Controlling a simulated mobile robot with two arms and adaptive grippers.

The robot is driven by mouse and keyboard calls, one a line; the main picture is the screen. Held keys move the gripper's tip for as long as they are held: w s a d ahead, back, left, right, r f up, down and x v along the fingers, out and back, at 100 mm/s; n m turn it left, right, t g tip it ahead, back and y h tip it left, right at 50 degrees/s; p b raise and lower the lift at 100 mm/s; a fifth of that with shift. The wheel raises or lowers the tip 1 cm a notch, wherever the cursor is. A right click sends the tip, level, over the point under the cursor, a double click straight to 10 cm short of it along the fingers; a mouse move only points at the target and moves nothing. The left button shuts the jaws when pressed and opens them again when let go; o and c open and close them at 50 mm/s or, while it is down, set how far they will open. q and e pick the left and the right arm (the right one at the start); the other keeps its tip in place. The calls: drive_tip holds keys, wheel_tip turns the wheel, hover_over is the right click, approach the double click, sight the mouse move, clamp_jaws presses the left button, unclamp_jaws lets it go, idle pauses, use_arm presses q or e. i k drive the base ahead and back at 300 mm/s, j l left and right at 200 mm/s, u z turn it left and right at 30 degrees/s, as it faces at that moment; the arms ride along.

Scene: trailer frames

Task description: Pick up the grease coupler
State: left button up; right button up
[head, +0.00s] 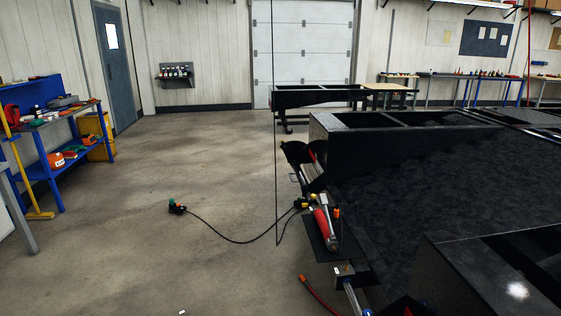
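I cannot single out the grease coupler with certainty. A red tool with a silver end (322,222), which looks like a grease gun, lies on a dark plate at the near-left edge of the black trailer frame (400,150). Small yellow and orange fittings (303,203) sit around it. A red hose (321,298) with an orange tip shows below the plate. A small black piece with green and orange parts (177,208) lies on the floor at the end of a black cable. Neither of my grippers is in view.
A blue shelf bench (62,160) with tools stands at the left. Another frame (315,97) and workbenches stand at the back. A black cable (225,238) runs across the floor and a thin line hangs beside the trailer. The floor (140,260) between bench and trailer is mostly clear.

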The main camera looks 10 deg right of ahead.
sight(335, 212)
drive_tip(key=i+j+z, duration=0.85)
drive_tip(key=j+z, duration=0.2)
